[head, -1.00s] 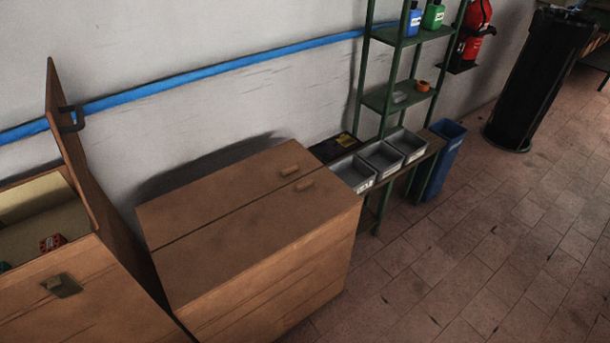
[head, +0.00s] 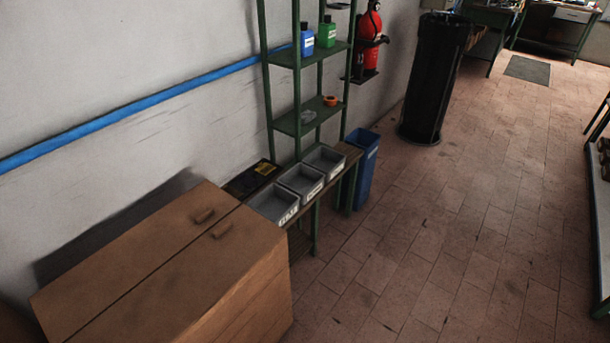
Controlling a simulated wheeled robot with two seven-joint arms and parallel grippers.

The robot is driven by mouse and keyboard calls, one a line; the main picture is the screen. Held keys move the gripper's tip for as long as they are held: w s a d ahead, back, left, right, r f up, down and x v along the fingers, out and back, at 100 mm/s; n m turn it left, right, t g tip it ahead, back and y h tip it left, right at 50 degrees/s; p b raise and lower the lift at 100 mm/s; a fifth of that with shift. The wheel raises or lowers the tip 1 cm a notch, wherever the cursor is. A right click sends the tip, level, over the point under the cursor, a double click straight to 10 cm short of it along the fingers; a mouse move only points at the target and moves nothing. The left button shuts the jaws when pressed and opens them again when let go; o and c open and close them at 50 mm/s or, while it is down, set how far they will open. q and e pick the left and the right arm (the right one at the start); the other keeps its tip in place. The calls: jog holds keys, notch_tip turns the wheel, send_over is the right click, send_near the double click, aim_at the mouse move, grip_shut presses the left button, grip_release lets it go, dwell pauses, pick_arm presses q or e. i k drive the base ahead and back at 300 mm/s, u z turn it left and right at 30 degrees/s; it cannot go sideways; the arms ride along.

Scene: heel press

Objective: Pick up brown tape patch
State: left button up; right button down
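I cannot tell for certain which thing is the brown tape patch. Neither of my grippers is in view.
A green shelf rack (head: 296,62) holds bottles and an orange ring (head: 330,101). Grey bins (head: 272,203) sit on a low bench beside a blue bin (head: 362,165). A black barrel (head: 433,80) stands farther back. The tiled floor (head: 450,240) is clear at right.

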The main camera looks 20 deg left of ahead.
aim_at(231, 192)
jog(key=z, duration=0.55)
jog(key=i, duration=1.6)
jog(key=u, duration=0.2)
